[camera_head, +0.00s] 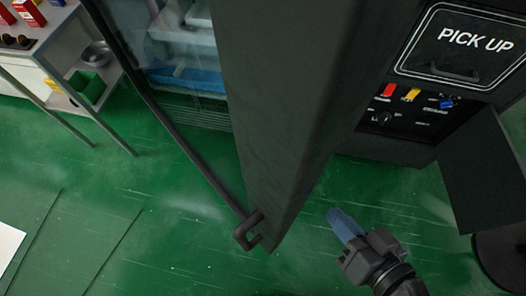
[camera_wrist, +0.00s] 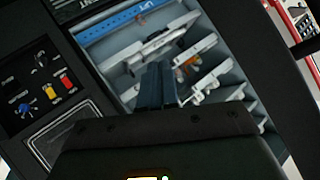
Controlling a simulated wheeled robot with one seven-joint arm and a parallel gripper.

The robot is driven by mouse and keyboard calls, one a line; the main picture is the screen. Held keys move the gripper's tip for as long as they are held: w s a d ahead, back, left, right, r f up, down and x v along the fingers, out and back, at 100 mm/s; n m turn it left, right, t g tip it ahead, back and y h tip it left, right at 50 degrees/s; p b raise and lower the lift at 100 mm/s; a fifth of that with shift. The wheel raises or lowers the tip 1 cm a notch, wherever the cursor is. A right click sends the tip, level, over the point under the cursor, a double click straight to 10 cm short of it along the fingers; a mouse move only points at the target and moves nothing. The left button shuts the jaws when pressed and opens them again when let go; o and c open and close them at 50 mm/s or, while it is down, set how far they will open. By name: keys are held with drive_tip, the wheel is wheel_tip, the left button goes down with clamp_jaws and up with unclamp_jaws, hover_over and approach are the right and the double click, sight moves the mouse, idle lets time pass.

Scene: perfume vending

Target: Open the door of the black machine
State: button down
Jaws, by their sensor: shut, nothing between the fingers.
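The black machine shows on the right of the head view with its PICK UP panel (camera_head: 452,42) and a control panel (camera_head: 412,110). Its black door (camera_head: 285,90) stands swung out toward me, its broad edge in the middle. The long door handle (camera_head: 246,228) runs along the door's left side. My gripper (camera_head: 342,222) is shut and empty, low, to the right of the door's lower end and apart from it in the picture. In the wrist view its dark blue fingers (camera_wrist: 158,86) are together in front of the machine's uncovered shelves (camera_wrist: 150,50).
A dark flat panel and rounded base (camera_head: 503,258) are at the lower right.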

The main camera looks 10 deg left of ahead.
drive_tip(key=w+a+r+n+g+y+b, duration=0.1)
drive_tip(key=w+a+r+n+g+y, duration=0.25)
drive_tip(key=a, duration=0.25)
drive_tip(key=w+a+r+n+g+y+b, duration=0.2)
drive_tip(key=w+a+n+y, duration=0.15)
drive_tip(key=a, duration=0.25)
drive_tip(key=s+a+r+n+g+b, duration=0.1)
drive_tip(key=s+r+n+g+b, duration=0.1)
drive_tip(key=r+n+g, duration=0.65)
drive_tip(key=s+a+r+n+g+b, duration=0.1)
drive_tip(key=s+r+n+g+b, duration=0.1)
drive_tip(key=r+n+g, duration=0.7)
drive_tip(key=s+a+f+t+p, duration=0.1)
drive_tip(key=s+a+p, duration=0.3)
drive_tip(key=s+a, duration=0.4)
drive_tip(key=a, duration=0.3)
drive_tip(key=shift+a+f+n, duration=0.2)
drive_tip(key=shift+f+n, duration=0.15)
drive_tip(key=shift+f, duration=0.05)
drive_tip(key=shift+d, duration=0.1)
